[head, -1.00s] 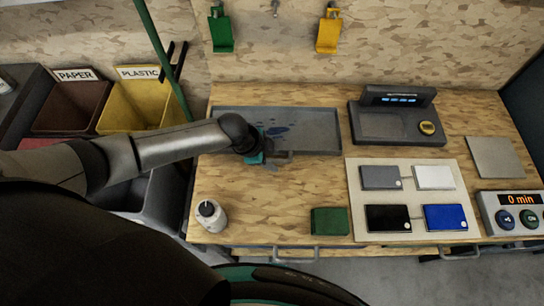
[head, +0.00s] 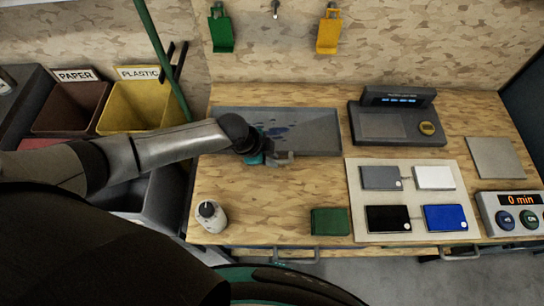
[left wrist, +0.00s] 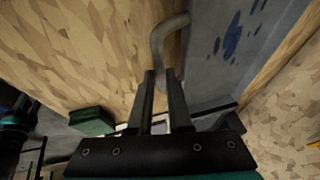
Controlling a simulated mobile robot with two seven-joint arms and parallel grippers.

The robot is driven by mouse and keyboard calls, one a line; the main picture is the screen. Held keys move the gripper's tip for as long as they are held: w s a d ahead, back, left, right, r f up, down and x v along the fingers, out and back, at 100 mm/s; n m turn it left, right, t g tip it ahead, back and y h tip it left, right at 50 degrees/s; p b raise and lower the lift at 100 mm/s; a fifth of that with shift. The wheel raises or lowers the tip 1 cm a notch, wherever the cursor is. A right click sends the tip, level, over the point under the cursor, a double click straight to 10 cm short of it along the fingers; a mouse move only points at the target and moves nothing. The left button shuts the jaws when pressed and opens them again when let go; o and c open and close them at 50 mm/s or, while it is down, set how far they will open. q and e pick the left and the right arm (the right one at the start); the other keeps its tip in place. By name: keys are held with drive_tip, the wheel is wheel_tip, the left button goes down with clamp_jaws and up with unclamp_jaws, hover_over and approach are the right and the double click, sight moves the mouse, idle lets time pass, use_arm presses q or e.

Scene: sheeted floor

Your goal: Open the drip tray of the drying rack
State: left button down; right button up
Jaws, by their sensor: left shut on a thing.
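The drip tray (head: 315,120) is a flat grey tray with dark blue splashes, lying at the back left of the workbench. A grey bar handle (left wrist: 160,38) stands out from its front edge; the left wrist view shows it curving in between my fingers. My left gripper (head: 283,159) is at this front edge, shut on the handle. In the left wrist view my left gripper (left wrist: 161,78) shows its two dark fingers around the handle's near part, which they partly hide. My right gripper is not in view.
A pale board (head: 408,185) with several coloured boxes lies to the right. A dark scale-like device (head: 398,122) stands right of the tray. Bare wood lies before the tray.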

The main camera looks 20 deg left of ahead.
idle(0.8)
use_arm(q)
drive_tip(key=s+p, duration=0.2)
drive_tip(key=s, duration=0.1)
drive_tip(key=shift+d+r, duration=0.1)
drive_tip(key=shift+d, duration=0.3)
drive_tip(key=shift+s+d+p, duration=0.1)
drive_tip(key=shift+s+p, duration=0.2)
drive_tip(key=shift+p, duration=0.05)
drive_tip(key=c, duration=0.8)
unclamp_jaws()
drive_tip(key=shift+w, duration=0.1)
drive_tip(key=shift+c, duration=0.2)
drive_tip(key=p+v, duration=0.2)
drive_tip(key=v, duration=1.3)
